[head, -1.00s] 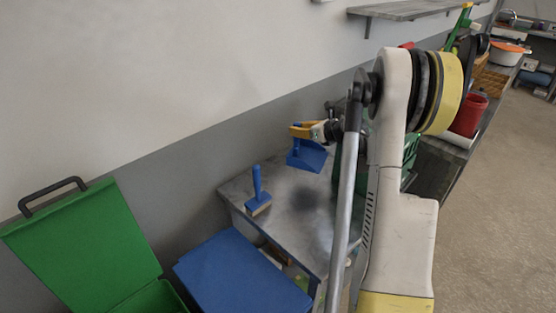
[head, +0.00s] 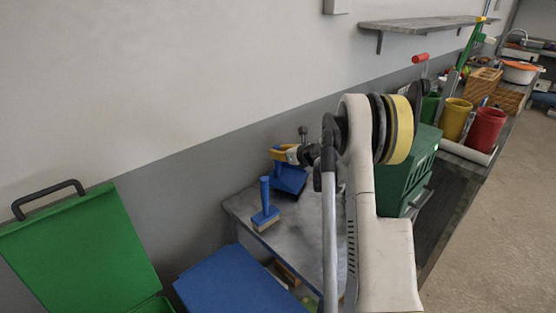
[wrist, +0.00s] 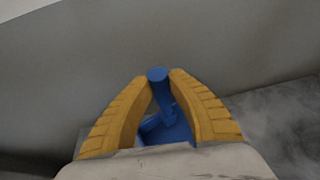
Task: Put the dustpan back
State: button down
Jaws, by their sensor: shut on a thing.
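The blue dustpan (head: 290,181) is at the back of the grey metal table, close to the wall and just behind the brush. My yellow-fingered gripper (head: 282,153) is shut on its handle from above. In the wrist view, the handle top (wrist: 158,75) shows between the two fingers (wrist: 160,92), with part of the pan below. The hand hides much of the pan there. I cannot tell whether the dustpan touches the tabletop. A blue-handled brush (head: 265,206) with pale bristles stands upright on the table, in front of the dustpan.
The metal table (head: 305,222) is bare right of the brush. A green drawer box (head: 406,172) stands right of my arm. A blue lid (head: 238,281) and an open green bin (head: 80,250) are at the front left. A wall shelf (head: 425,24) is above right.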

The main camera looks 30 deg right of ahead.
notch_tip(320, 180, down, 2)
jog(key=shift+f+b, duration=0.15)
jog(key=shift+b, duration=0.2)
jog(key=c, duration=1.4)
grip_release()
jog(key=shift+o, duration=0.2)
